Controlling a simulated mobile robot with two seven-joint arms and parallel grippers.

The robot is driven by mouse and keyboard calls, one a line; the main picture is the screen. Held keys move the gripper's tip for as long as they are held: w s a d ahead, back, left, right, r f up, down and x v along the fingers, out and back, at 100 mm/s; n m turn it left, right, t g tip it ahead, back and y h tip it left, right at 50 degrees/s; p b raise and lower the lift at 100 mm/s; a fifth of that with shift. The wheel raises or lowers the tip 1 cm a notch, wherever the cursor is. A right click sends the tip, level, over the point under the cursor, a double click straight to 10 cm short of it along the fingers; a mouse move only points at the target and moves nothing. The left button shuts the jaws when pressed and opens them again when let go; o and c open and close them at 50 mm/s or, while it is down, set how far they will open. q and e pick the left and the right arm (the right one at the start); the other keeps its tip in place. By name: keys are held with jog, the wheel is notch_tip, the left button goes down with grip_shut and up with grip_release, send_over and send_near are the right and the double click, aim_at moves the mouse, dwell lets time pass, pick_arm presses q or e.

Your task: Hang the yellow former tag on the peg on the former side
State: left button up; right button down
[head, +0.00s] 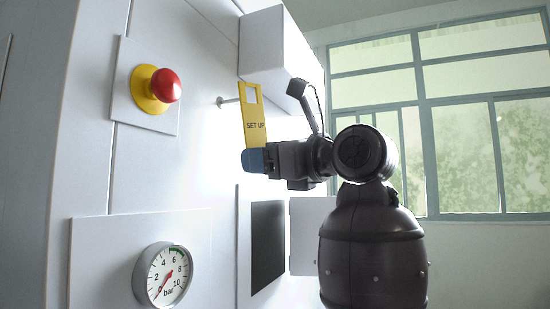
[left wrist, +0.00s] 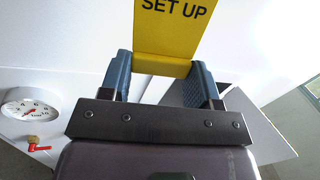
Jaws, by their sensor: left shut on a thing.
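The yellow tag (head: 255,140), marked SET UP, stands upright with a rectangular hole near its top. My left gripper (head: 256,160) is shut on its lower end. In the left wrist view the tag (left wrist: 168,38) sits between the two blue fingertips (left wrist: 160,68), and its top is cut off. The peg (head: 222,101) sticks out from the white former side, just left of the tag at about the height of the hole. My right gripper is not in view.
A red mushroom button (head: 166,86) on a yellow base is left of the peg. A pressure gauge (head: 166,275) is lower left. A white box (head: 279,46) juts out above the tag. A dark panel (head: 268,245) lies below. Windows are at the right.

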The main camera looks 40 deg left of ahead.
pick_arm(q)
jog(key=shift+s+a+f, duration=0.1)
jog(key=shift+s+a, duration=0.1)
jog(key=shift+a, duration=0.65)
jog(key=shift+s+a+f, duration=0.2)
jog(key=shift+a+f, duration=0.2)
jog(key=shift+a, duration=0.25)
jog(key=o, duration=1)
jog(key=d, duration=1)
jog(key=shift+d+f, duration=0.35)
jog(key=shift+d, duration=0.05)
jog(key=shift+s+r, duration=0.1)
